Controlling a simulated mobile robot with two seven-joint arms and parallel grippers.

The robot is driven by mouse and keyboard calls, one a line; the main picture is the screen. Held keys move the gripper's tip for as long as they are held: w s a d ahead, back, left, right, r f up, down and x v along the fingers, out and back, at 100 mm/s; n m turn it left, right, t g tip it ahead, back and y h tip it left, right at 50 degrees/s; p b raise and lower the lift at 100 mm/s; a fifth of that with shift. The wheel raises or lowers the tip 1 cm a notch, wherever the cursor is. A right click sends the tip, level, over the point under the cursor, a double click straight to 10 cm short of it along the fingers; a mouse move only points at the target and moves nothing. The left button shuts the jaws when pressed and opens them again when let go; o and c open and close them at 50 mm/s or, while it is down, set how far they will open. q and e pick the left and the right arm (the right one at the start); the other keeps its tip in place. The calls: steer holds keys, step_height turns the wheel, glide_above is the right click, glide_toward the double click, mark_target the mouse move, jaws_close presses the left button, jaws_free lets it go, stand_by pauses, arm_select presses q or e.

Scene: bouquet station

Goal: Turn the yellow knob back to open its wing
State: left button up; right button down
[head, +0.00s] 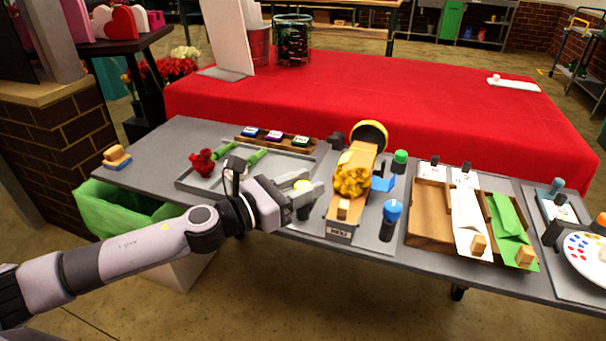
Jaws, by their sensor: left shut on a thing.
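The yellow knob (303,185) sits on a dark post at the left side of the wooden bouquet stand (343,212). My left gripper (312,189) reaches in from the left and is shut on the knob, hiding most of it. The stand holds a bunch of yellow flowers (352,180) and has a yellow ring at its far end. A blue wing (383,184) sticks out on its right side. Any wing by the yellow knob is hard to make out behind the gripper. My right gripper is out of view.
A blue knob (392,208) and a green knob (400,157) stand right of the stand. A grey tray (200,184) with a red flower and green stems lies left. A wooden box (428,216) with paper wraps is right. A green-lined bin (115,212) stands below the table's left edge.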

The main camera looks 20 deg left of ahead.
arm_select(q)
steer(key=shift+d+r+n+t+y+p, duration=0.1)
steer(key=shift+r+n+t+y+p, duration=0.25)
steer(key=shift+n+t+y+p, duration=0.7)
steer(key=n+y+p, duration=0.1)
steer(key=y+p, duration=0.1)
steer(key=n+t+y+p, duration=0.1)
steer(key=n+y+p, duration=0.1)
steer(key=y, duration=0.1)
steer(key=shift+f+n+y, duration=0.15)
steer(key=shift+n+y, duration=0.1)
steer(key=n+y, duration=0.1)
steer(key=y, duration=0.1)
steer(key=n+y+p, duration=0.1)
steer(key=y, duration=0.1)
steer(key=shift+f+n+t, duration=0.1)
steer(key=shift+n+t, duration=0.15)
steer(key=shift+n, duration=0.05)
steer(key=shift+f+n+g+y+p, duration=0.1)
steer(key=shift+n+g+y+p, duration=0.2)
steer(key=shift+n+y, duration=0.7)
steer(key=shift+n+g+y+p, duration=0.25)
steer(key=shift+n+y, duration=0.25)
steer(key=shift+y, duration=1.3)
steer(key=o, duration=0.9)
steer(key=shift+v, duration=3.55)
